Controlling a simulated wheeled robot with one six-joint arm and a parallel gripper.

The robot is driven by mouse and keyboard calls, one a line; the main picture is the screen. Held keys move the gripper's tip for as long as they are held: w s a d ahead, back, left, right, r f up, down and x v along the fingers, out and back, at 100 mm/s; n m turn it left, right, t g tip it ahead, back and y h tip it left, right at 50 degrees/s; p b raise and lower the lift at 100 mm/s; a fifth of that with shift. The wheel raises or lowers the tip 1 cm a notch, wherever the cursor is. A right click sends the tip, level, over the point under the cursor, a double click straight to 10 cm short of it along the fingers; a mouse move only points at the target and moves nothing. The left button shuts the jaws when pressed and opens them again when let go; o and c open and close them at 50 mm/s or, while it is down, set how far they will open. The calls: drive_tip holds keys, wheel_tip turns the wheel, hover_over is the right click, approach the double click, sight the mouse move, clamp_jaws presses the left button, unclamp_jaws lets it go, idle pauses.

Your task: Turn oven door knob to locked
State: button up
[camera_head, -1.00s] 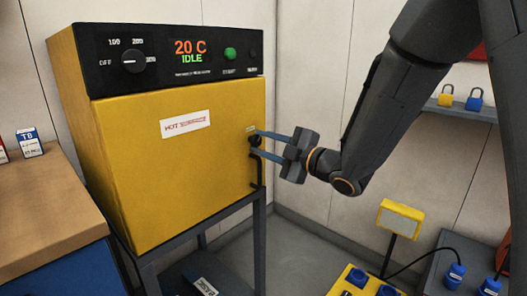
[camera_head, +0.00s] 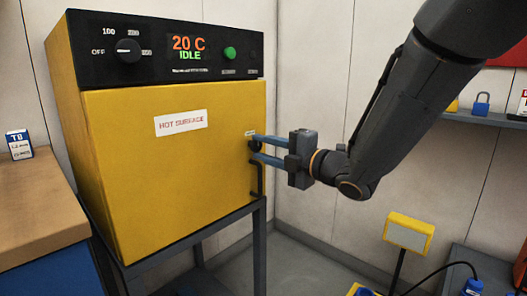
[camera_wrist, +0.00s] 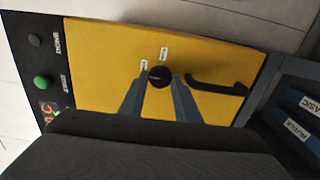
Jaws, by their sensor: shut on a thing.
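The yellow oven (camera_head: 165,190) stands on a grey frame, its door shut. A small dark round door knob (camera_head: 254,146) sits near the door's right edge, below a small white label. My gripper (camera_head: 252,146) reaches in from the right with its two blue fingers, shut on the knob. In the wrist view the black knob (camera_wrist: 159,77) lies between the blue fingertips (camera_wrist: 159,80). Two small white labels sit beside it, too small to read. I cannot tell which label the knob points to. A black door handle (camera_wrist: 217,86) is close to the knob.
The black control panel (camera_head: 165,48) reads 20 C and IDLE. A wooden-topped bench (camera_head: 38,210) stands at the left. A shelf with a blue padlock (camera_head: 481,103) is on the right wall. A yellow-framed sign (camera_head: 409,233) stands at lower right.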

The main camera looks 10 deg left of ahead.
drive_tip(key=o, duration=1)
drive_tip(key=shift+p+v, duration=0.3)
drive_tip(key=shift+v, duration=3.6)
